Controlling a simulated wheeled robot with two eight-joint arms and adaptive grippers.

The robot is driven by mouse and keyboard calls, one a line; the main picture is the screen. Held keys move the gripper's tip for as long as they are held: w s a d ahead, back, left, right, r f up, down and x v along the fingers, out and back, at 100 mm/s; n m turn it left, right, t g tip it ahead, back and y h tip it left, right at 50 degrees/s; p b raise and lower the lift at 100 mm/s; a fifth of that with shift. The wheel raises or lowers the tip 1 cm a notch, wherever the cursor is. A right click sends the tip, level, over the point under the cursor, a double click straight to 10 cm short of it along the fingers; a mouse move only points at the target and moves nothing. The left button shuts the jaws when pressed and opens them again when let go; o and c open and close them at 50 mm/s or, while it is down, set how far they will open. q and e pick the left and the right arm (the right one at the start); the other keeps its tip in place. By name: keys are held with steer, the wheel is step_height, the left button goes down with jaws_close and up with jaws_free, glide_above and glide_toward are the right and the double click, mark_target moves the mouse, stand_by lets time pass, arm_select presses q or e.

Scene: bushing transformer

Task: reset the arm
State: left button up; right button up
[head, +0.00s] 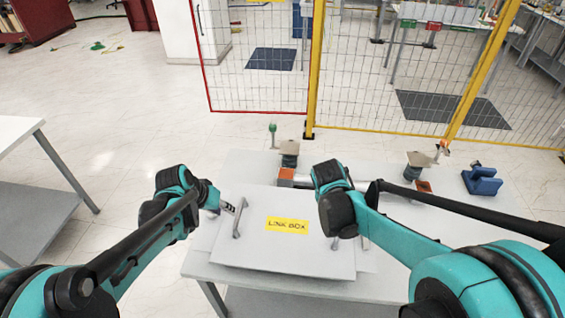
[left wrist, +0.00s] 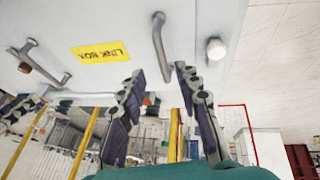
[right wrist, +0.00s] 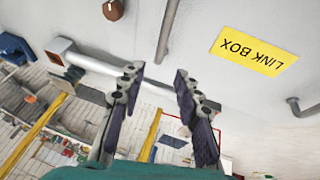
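The white link box panel (head: 285,250) with a yellow LINK BOX label (head: 287,225) lies on the table and has a metal handle at each side. My left gripper (head: 226,207) is beside the left handle (head: 239,217). In the left wrist view my left gripper (left wrist: 160,78) has its fingers apart, with that handle (left wrist: 160,45) just ahead of the gap. In the right wrist view my right gripper (right wrist: 159,75) also has its fingers apart, near the right handle (right wrist: 168,30). In the head view my right arm mostly hides my right gripper. Neither gripper visibly holds anything.
Behind the panel stand bushing parts with orange blocks (head: 286,174) and a blue part (head: 482,181) at the right. A yellow-framed mesh fence (head: 312,75) stands beyond the table. Another table (head: 30,150) is at the left, with open floor between.

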arm_select(q)
steer(key=shift+s, duration=0.15)
arm_select(e)
steer(key=shift+s, duration=0.1)
